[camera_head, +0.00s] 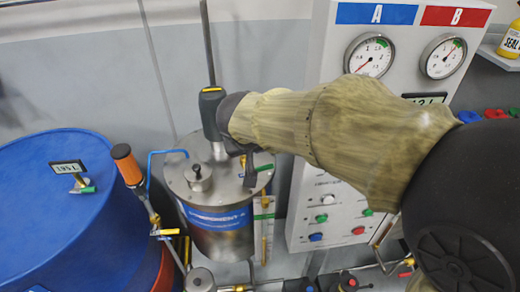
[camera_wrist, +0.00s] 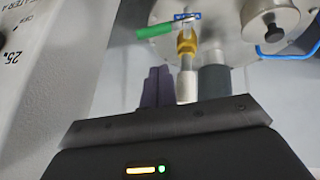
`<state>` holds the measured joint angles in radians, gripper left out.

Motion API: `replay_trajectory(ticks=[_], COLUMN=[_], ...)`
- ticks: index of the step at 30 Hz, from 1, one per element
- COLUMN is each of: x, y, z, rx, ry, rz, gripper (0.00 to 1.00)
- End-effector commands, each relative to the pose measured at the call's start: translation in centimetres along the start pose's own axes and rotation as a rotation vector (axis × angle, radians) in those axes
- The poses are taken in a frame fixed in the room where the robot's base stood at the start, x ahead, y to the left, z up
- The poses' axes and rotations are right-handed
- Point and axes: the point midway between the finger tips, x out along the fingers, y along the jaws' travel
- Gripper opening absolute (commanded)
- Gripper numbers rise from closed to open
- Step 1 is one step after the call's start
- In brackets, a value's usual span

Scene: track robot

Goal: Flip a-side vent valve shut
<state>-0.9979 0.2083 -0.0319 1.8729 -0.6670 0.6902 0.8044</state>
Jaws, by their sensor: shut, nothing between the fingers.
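The component A tank (camera_head: 222,218) is a metal cylinder with a blue label and a grey lid. A valve with a green lever (camera_head: 265,167) sits at the lid's right edge. In the wrist view the green lever (camera_wrist: 155,31) lies roughly level, pointing left from a brass body (camera_wrist: 187,45) with a small blue tag. My gripper (camera_head: 249,172) is partly hidden by my arm near the lid's right side. In the wrist view my gripper's purple-grey fingers (camera_wrist: 159,72) are together and empty, their tips just below the lever. I cannot tell whether they touch it.
A stirrer (camera_head: 211,105) rises from the lid, close to my arm. A control panel (camera_head: 325,215) with A and B gauges stands at the right. Pipes and valves run low in front.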

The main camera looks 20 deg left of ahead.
Motion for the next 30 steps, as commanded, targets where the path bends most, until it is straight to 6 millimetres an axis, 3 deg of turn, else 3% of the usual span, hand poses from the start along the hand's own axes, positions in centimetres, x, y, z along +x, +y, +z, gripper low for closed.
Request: replay_trajectory(ticks=[2,16,21,30], x=[-1.4,-9.8,-11.0,-11.0], y=[0.2,-0.2,-0.1,0.0], z=[-1.3,-1.1,-1.0,-1.1], rx=[0.003,0.002,0.003,0.004], ry=[0.0,0.003,-0.001,-0.002], rz=[0.002,-0.002,0.001,0.003], gripper=[0.0,0.0,0.0,0.0])
